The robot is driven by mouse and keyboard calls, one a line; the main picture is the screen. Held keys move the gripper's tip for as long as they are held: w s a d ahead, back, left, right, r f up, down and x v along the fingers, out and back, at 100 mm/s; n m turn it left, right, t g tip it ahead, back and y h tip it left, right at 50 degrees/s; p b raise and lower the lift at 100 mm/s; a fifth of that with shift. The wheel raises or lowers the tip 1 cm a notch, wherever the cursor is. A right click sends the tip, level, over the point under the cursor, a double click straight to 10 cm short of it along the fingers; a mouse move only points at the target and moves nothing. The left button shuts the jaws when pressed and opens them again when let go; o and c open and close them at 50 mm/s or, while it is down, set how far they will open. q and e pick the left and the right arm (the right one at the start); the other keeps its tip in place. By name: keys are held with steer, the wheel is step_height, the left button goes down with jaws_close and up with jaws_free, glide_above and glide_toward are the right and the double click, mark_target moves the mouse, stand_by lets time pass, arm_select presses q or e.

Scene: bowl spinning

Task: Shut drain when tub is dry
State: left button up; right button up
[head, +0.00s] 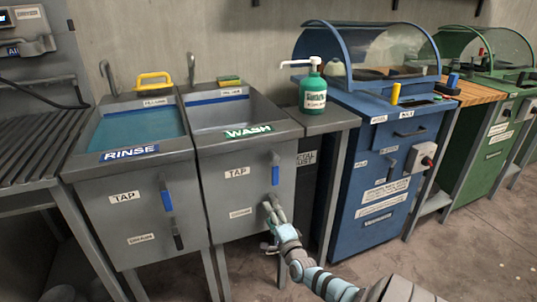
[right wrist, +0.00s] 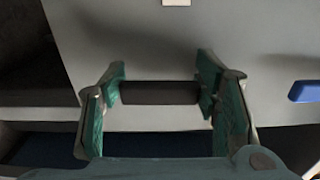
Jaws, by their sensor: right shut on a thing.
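The wash tub (head: 240,150) has a grey interior with a blue strip at its back; I see no clear water surface in it, though part of its floor is hidden. Its front carries a blue tap lever (head: 275,170) and a drain label (head: 241,212). My right gripper (head: 272,208) is at the lower right of this front. In the right wrist view, its green-padded fingers (right wrist: 160,95) are shut on a dark drain handle (right wrist: 160,92), which lies crosswise between them. The tap lever shows there as a blue end (right wrist: 305,91). My left gripper is out of view.
The rinse tub (head: 125,160) on the left holds teal water, with its own blue tap lever (head: 167,200) and dark drain lever (head: 178,240). A green soap pump bottle (head: 313,92) stands on the right ledge. A blue cabinet (head: 375,190) stands right of my arm.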

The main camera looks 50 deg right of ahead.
steer(key=shift+s+d+f+n, duration=0.1)
steer(key=shift+d+n, duration=0.05)
steer(key=shift+n, duration=0.15)
steer(key=o, duration=1.7)
steer(key=shift+o, duration=0.2)
steer(key=shift+s, duration=0.1)
steer(key=v, duration=1.2)
